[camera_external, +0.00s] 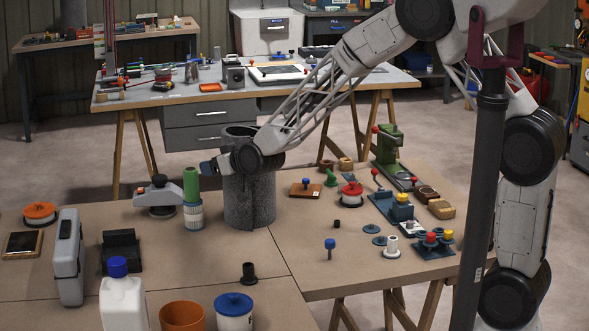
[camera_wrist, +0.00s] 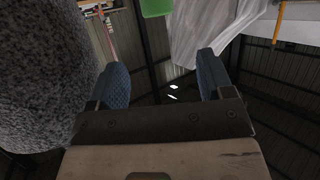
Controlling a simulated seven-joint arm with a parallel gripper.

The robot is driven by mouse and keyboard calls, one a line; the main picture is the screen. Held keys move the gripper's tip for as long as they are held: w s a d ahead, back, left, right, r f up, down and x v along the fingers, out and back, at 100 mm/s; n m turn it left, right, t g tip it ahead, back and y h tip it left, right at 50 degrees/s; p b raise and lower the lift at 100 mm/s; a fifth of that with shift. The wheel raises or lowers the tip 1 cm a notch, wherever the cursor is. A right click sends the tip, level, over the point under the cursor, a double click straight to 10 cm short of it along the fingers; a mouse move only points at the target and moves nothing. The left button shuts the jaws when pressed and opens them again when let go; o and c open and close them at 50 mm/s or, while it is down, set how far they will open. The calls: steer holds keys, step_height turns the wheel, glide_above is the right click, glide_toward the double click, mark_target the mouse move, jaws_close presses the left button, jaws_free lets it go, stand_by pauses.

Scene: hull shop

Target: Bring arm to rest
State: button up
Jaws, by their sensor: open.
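My gripper (camera_external: 209,168) is beside the tall grey speckled cylinder (camera_external: 249,190), at the height of its upper part. A green-topped cylinder with a white and blue lower part (camera_external: 193,214) stands just left of it, close to the fingertips. In the wrist view, the two blue fingers (camera_wrist: 160,85) are apart with nothing between them. The grey cylinder (camera_wrist: 40,75) fills the left side there, very close to the left finger. A green patch (camera_wrist: 156,7) shows at the top edge, beyond the fingertips.
The brown table (camera_external: 180,265) holds a white jug with a blue cap (camera_external: 123,300), an orange pot (camera_external: 182,317), a grey upright case (camera_external: 68,258) and a grey-handled tool (camera_external: 158,196). Several small parts crowd its right side. A dark post (camera_external: 483,190) stands in front of my arm.

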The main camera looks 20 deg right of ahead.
step_height(320, 180, up, 5)
steer(key=s+d+n, duration=0.1)
steer(key=s+n, duration=0.1)
steer(key=s+d+r+m+g+h, duration=0.1)
steer(key=s+d+r+h, duration=0.15)
steer(key=d, duration=0.75)
steer(key=s+d+r+m+g+h, duration=0.1)
steer(key=s+d+r+m, duration=0.15)
steer(key=d, duration=0.75)
steer(key=s+d+r+m+g+h, duration=0.1)
steer(key=s+d+r, duration=0.2)
steer(key=d, duration=0.7)
steer(key=s+d+m+g+h, duration=0.2)
steer(key=s+d+g, duration=0.1)
steer(key=s+d, duration=0.9)
steer(key=s+d+m+g+h, duration=0.1)
steer(key=s+d+m+g, duration=0.1)
steer(key=s+d, duration=1)
steer(key=s+m, duration=0.1)
steer(key=s, duration=0.3)
steer(key=shift+s+f+g+h, duration=0.3)
steer(key=shift+f+g+h, duration=0.05)
steer(key=shift+f+g, duration=0.05)
